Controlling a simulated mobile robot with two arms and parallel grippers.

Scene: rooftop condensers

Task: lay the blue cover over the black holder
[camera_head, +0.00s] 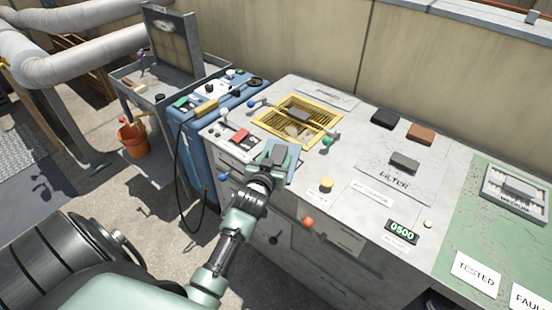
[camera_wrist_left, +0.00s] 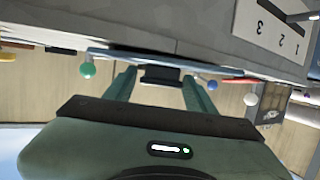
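The blue cover (camera_head: 291,172) is a flat light-blue plate near the front edge of the grey worktop, partly hidden by my left gripper. In the left wrist view it shows edge-on as a thin blue strip (camera_wrist_left: 110,52), with a dark block, probably its handle (camera_wrist_left: 161,76), standing from it. My left gripper (camera_head: 277,153) is over the cover. Its fingers (camera_wrist_left: 160,84) are spread on either side of the dark block, apparently without pressing on it. The black holder (camera_head: 384,117) is a small dark block at the back of the worktop. My right gripper is not in view.
A brown block (camera_head: 420,133) sits beside the black holder. A yellow grated frame (camera_head: 268,121) lies behind the cover, with a green ball knob (camera_head: 327,141) near it. A yellow knob (camera_head: 326,184) stands to the right. A grey block (camera_head: 404,161) rests on the FILTER panel.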

